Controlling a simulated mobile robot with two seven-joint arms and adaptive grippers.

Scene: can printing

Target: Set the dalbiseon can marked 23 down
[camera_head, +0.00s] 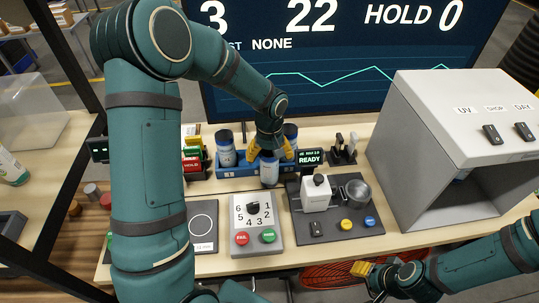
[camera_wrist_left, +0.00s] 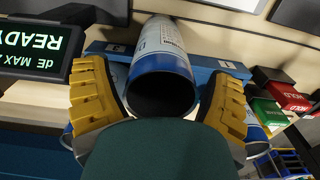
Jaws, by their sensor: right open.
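A white can with a blue rim (camera_head: 269,171) stands upright at the front of a blue rack (camera_head: 234,170), below my left gripper (camera_head: 270,155). In the left wrist view the can (camera_wrist_left: 163,45) shows its dark round end between the yellow fingers. The fingers spread wider than the can, with narrow gaps on both sides. I cannot read a number on it. Another similar can (camera_head: 226,148) stands in the rack at the left, and one more (camera_head: 291,134) is partly hidden behind my gripper. My right gripper (camera_head: 374,275) is open and empty at the lower right.
A panel with a numbered dial (camera_head: 238,215) and a dark printing station (camera_head: 337,222) with a metal cup are in front. A READY display (camera_head: 311,157) stands close right of the gripper. A grey UV box (camera_head: 459,115) fills the right. Red and green hold blocks (camera_head: 192,160) stand left.

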